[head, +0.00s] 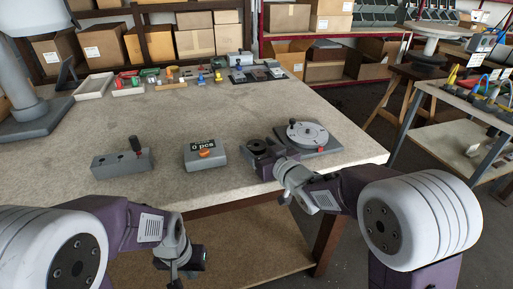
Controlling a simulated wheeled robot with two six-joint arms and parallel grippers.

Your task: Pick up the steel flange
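A round pale-grey metal disc (305,132) lies on a dark square base (322,150), right of centre near the table's front right. It looks like the steel flange, but I cannot be sure. A small red knob stands at its front edge. My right gripper (260,155) is at the table's front edge, left of the disc and apart from it. Its fingers are dark and small, so I cannot tell whether they are open. My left gripper (183,270) hangs low in front of the table, far from the disc; its finger state is unclear.
A grey box (204,157) marked "0 pcs" and a grey block (123,161) with a black knob stand near the table's front edge. Trays and small coloured parts line the back. The middle of the table (215,112) is clear.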

